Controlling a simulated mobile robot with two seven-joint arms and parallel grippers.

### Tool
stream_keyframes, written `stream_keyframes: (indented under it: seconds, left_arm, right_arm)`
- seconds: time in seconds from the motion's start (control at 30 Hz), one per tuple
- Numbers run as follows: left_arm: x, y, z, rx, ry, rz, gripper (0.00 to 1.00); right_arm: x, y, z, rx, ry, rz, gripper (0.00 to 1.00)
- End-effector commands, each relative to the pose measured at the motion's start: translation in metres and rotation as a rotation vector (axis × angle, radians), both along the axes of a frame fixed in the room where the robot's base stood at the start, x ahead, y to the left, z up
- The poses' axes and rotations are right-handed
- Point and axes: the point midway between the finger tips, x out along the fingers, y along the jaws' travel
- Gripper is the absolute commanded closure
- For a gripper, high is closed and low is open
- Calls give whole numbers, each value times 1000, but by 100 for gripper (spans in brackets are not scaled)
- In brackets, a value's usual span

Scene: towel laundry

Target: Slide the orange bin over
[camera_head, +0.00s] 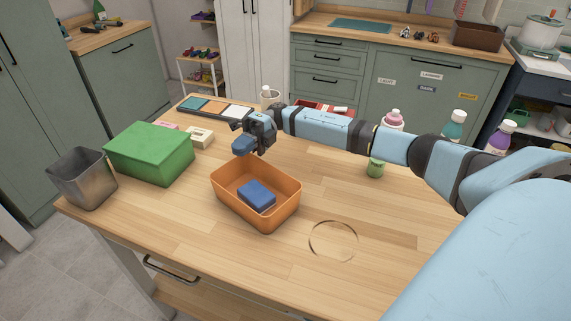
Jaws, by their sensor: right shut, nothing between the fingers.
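The orange bin (283,216) is an open rectangular tub standing on the wooden table, near the middle of the view. A blue folded piece (257,195) lies inside on its floor. My right gripper (259,148) is shut and empty, just beyond the bin's far rim, with its arm coming in from the right. It appears apart from the bin. A small blue piece (243,145) shows right beside the fingers; I cannot tell whether it touches them. My left gripper is out of view.
A green box (150,152) and a grey metal bin (82,180) stand to the left. A clear ring (333,241) lies to the right of the bin, and a green jar (376,168) stands farther back. The table's front is mostly clear.

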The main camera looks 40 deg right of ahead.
Motion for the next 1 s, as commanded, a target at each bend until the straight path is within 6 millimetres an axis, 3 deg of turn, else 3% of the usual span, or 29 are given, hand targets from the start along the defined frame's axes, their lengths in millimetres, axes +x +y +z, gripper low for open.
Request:
stream_keyframes:
  seconds: [0.53, 0.8, 1.0]
  left_arm:
    - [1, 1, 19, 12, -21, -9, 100]
    - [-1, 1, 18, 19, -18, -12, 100]
    - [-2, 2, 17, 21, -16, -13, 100]
  right_arm:
    - [-61, -106, 2, -2, 4, -2, 100]
    - [-59, -103, -60, 2, 4, 0, 100]
    - [-58, -103, -93, 2, 1, -1, 100]
